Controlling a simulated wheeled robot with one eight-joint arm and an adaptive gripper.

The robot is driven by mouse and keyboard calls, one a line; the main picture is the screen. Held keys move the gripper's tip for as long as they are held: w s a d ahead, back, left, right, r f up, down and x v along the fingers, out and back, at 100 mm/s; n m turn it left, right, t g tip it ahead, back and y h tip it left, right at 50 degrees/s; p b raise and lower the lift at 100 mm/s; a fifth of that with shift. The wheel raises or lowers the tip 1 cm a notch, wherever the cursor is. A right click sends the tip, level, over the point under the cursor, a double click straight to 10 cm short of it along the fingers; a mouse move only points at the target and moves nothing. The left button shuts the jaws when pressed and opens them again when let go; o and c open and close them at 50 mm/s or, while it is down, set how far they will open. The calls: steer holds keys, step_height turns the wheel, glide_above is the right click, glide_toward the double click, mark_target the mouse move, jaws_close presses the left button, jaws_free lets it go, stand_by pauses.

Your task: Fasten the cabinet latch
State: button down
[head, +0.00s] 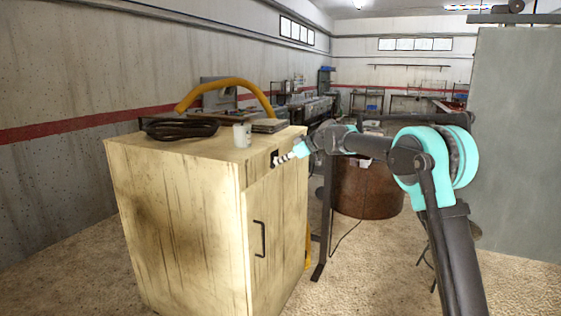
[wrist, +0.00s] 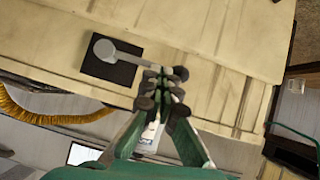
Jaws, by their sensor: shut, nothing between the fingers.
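The cabinet (head: 175,215) is pale, stained wood, with a dark bar handle (head: 261,239) on its door (head: 280,225). The door looks closed or nearly so. The latch is a grey lever with a round hub (wrist: 104,49) on a black plate (wrist: 108,72), high on the cabinet front above the door seam. In the wrist view the lever points right, toward my fingers. In the head view the plate (head: 275,157) is partly hidden. My gripper (wrist: 166,78) is shut and empty, its tips close to the lever's free end; I cannot tell whether they touch. It also shows in the head view (head: 284,159).
On the cabinet top are a coiled black cable (head: 180,129), a white mug (head: 242,136), a flat dark item (head: 270,126) and an arching yellow hose (head: 225,84). A rusty drum (head: 365,190) stands behind my arm. A grey panel (head: 520,140) stands at right. The floor before the door is clear.

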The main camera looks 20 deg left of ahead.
steer(key=shift+f, duration=0.2)
steer(key=f+n+t, duration=0.1)
steer(key=f+t, duration=0.1)
steer(key=f+n+t, duration=0.2)
steer(key=f+n+t+y, duration=0.1)
steer(key=n+t, duration=0.1)
steer(key=shift+w+f, duration=0.3)
steer(key=shift+f, duration=0.1)
steer(key=shift+w+f+n+t+y, duration=0.3)
steer(key=shift+w+f+n+t, duration=0.5)
steer(key=shift+n, duration=0.4)
steer(key=shift+w+d+f, duration=0.15)
steer(key=shift+w+f, duration=0.6)
steer(key=shift+w, duration=0.4)
